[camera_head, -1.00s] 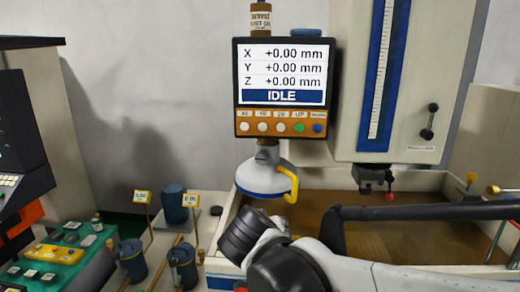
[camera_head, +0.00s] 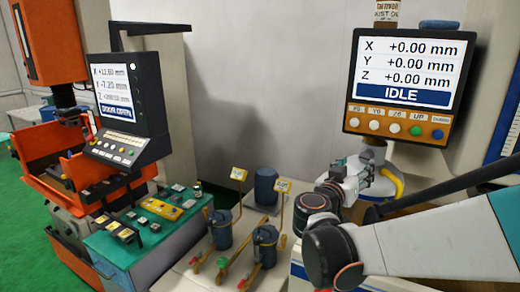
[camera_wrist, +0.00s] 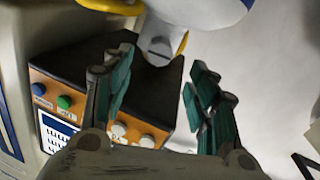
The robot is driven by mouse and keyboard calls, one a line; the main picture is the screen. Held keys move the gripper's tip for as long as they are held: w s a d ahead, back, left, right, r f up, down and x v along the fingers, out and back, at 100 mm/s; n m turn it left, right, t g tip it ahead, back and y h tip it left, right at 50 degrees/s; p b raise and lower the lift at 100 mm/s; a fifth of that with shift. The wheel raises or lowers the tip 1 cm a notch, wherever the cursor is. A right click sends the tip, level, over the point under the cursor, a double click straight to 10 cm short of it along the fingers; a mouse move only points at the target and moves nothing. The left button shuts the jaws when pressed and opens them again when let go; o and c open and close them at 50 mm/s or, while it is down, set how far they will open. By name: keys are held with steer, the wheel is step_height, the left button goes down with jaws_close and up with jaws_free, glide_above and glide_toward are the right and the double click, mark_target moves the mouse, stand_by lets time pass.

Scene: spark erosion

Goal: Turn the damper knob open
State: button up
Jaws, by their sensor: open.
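A white and blue hood with a yellow handle (camera_head: 396,184) hangs below the display in the head view, partly hidden behind my gripper (camera_head: 352,170). In the wrist view the hood (camera_wrist: 200,12) is at the top, and a grey knob-like piece (camera_wrist: 158,46) sits at its neck. That piece may be the damper knob; its setting cannot be read. My gripper (camera_wrist: 163,78) is open, with its teal fingers spread to the left and right below this piece in the picture. Nothing is between the fingers, and contact with the piece is not visible.
The display (camera_head: 404,80) with its button row is close above my gripper. Several blue canisters (camera_head: 265,245) and small yellow signs stand on the bench to the lower left. An orange machine (camera_head: 60,180) and a control screen (camera_head: 122,95) stand at the left.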

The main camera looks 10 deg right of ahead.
mark_target(365, 159)
steer(key=p+x, duration=0.1)
steer(key=x, duration=0.8)
steer(key=shift+f, duration=0.1)
steer(key=shift+c, duration=0.3)
steer(key=c, duration=1)
